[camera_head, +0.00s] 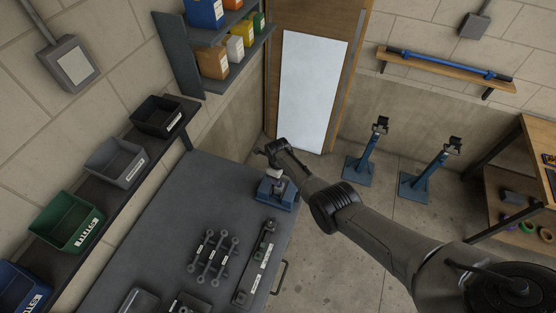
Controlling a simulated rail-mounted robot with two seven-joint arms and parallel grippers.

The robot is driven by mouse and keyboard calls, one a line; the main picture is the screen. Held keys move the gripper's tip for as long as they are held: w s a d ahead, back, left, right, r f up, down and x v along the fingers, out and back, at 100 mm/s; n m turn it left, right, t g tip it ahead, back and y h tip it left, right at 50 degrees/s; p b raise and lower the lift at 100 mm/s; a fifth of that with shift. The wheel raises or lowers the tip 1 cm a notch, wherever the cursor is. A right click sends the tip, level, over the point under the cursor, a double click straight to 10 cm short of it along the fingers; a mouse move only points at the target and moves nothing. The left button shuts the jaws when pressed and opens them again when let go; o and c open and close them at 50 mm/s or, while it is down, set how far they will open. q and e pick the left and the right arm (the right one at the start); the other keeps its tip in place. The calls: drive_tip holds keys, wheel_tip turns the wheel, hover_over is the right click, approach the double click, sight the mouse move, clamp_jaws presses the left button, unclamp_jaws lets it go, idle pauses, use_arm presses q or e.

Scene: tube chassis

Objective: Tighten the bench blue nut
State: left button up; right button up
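A small blue fixture (284,199) with a pale grey part on top stands on the grey bench near its far right corner. I cannot pick out a separate blue nut on it; it is too small to tell. My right arm reaches in from the lower right. Its gripper (268,151) is just beyond and above the blue fixture in the picture. The fingers are small and dark, and I cannot tell whether they are open or touch anything. My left gripper is not in view.
The bench (190,190) holds a dark rack (214,257) and a long dark bar-shaped fixture (255,262). Bins, including a green one (67,222), line the left shelf. Blue stands (362,160) are on the floor. The bench's far left is clear.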

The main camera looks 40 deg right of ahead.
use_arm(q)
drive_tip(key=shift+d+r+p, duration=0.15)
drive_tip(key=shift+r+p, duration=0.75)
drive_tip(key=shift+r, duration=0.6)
use_arm(e)
wheel_tip(320, 180, up, 9)
